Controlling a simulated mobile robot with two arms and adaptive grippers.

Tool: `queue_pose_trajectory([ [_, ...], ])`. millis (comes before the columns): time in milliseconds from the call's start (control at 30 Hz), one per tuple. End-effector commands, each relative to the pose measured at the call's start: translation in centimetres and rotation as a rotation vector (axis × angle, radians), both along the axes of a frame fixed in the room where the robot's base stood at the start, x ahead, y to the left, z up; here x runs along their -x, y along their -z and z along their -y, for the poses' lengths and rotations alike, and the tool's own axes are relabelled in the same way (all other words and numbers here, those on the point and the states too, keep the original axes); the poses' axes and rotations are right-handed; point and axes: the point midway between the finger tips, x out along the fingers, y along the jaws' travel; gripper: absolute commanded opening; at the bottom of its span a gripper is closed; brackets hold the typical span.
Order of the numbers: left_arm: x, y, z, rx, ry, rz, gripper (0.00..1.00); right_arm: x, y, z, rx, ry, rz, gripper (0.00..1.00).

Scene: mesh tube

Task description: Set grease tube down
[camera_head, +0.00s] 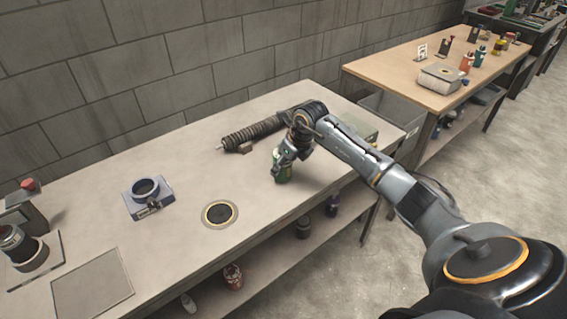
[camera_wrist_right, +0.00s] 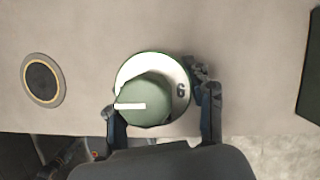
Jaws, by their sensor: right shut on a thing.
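The green grease tube (camera_head: 282,174) is upright near the front edge of the workbench, in my right gripper. In the right wrist view I see the tube (camera_wrist_right: 146,98) from above, with a pale round top marked 6 and a green cap. My right gripper (camera_head: 288,153) is shut on the tube, with a finger on either side. Its fingers partly hide the tube in the head view. I cannot tell whether the tube's base touches the bench. My left gripper is not in view.
A dark round pad with an orange ring (camera_head: 220,214) lies on the bench (camera_head: 180,254) left of the tube. A black ribbed cylinder (camera_head: 254,133) lies behind. A blue-grey ring fixture (camera_head: 147,196) stands further left. The bench between pad and tube is clear.

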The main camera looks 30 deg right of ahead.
Motion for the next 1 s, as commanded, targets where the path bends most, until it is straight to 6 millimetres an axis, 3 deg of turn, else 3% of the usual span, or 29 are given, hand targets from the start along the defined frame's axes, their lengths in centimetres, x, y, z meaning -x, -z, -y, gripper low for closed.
queue_pose_trajectory([
  [367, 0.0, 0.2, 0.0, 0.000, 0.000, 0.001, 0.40, -0.1, 0.7, 0.0, 0.001, 0.000, 0.004, 0.16],
  [400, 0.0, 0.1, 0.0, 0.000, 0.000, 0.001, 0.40, -0.1, 0.6, 0.0, 0.000, -0.001, 0.003, 0.57],
  [500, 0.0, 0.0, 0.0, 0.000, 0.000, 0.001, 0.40, 0.0, 0.6, 0.0, 0.000, -0.001, 0.003, 0.76],
  [833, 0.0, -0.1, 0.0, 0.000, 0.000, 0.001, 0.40, -0.1, 0.4, 0.0, 0.000, -0.001, 0.003, 0.76],
  [1000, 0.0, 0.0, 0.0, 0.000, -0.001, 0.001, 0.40, 0.4, -1.0, 0.3, 0.002, -0.001, 0.006, 0.76],
])
